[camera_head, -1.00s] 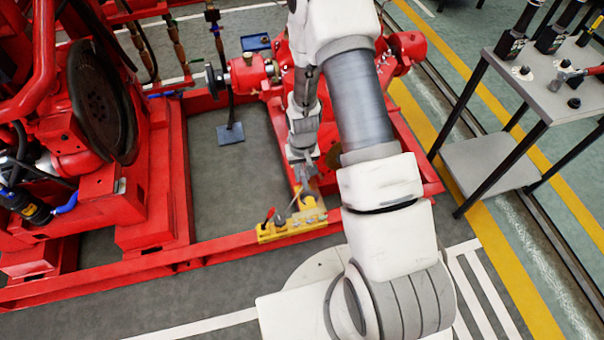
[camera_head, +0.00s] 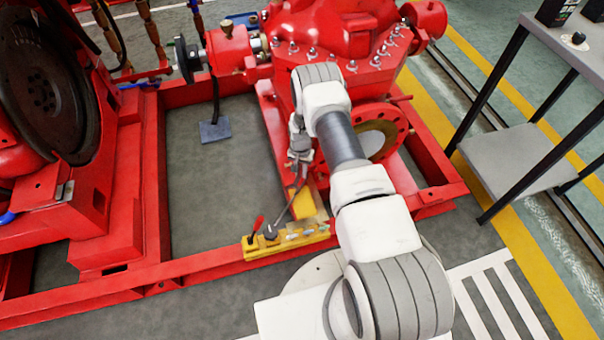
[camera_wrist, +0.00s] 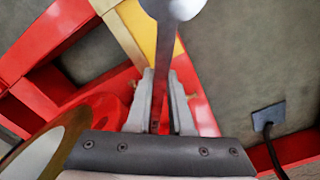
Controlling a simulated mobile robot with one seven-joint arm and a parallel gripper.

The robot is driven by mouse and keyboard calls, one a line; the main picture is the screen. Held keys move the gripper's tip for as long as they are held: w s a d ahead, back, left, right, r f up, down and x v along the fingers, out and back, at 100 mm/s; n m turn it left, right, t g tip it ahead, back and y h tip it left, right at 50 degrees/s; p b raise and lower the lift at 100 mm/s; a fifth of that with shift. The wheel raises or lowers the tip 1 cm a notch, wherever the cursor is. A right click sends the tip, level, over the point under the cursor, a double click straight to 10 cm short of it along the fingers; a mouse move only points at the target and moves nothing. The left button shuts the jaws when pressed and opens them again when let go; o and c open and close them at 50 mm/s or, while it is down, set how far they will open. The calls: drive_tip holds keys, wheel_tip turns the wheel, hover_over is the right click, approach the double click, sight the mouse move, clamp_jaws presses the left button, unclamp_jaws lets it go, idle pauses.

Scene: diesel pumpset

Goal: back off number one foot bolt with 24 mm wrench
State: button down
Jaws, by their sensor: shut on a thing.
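My gripper (camera_head: 299,178) is shut on a grey metal wrench, held by its shaft above the red base frame beside the pump. In the wrist view my gripper's two fingers (camera_wrist: 160,105) close around the wrench (camera_wrist: 173,12), whose wide end reaches the top edge and is partly cut off. In the head view the wrench (camera_head: 286,208) slants down and left toward the yellow tool rack (camera_head: 252,251); I cannot tell whether it touches the rack. Number one foot bolt cannot be made out in either view.
The red pump (camera_head: 350,30) with its round flange (camera_head: 398,128) stands close behind and right of my gripper. A red-handled tool (camera_head: 259,223) stands in the rack. A grey trolley (camera_head: 520,160) is at right. Open floor lies inside the frame, with a small blue-grey plate (camera_head: 215,130).

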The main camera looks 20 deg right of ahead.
drive_tip(key=shift+w+d+f, duration=0.1)
drive_tip(key=shift+w+f, duration=0.1)
drive_tip(key=shift+f, duration=0.25)
drive_tip(key=shift+w+d+f, duration=0.1)
drive_tip(key=shift+w+f, duration=0.1)
drive_tip(key=shift+f, duration=0.2)
drive_tip(key=shift+f+b, duration=0.1)
drive_tip(key=shift+b, duration=0.35)
drive_tip(key=w+a+f+m+b, duration=0.1)
drive_tip(key=w+a+f+m, duration=0.3)
drive_tip(key=w+a+m, duration=0.1)
drive_tip(key=shift+w+a+f+m+b, duration=0.2)
drive_tip(key=shift+w+m+b, duration=0.2)
drive_tip(key=shift+w+m, duration=0.25)
drive_tip(key=shift+f, duration=0.1)
idle(0.7)
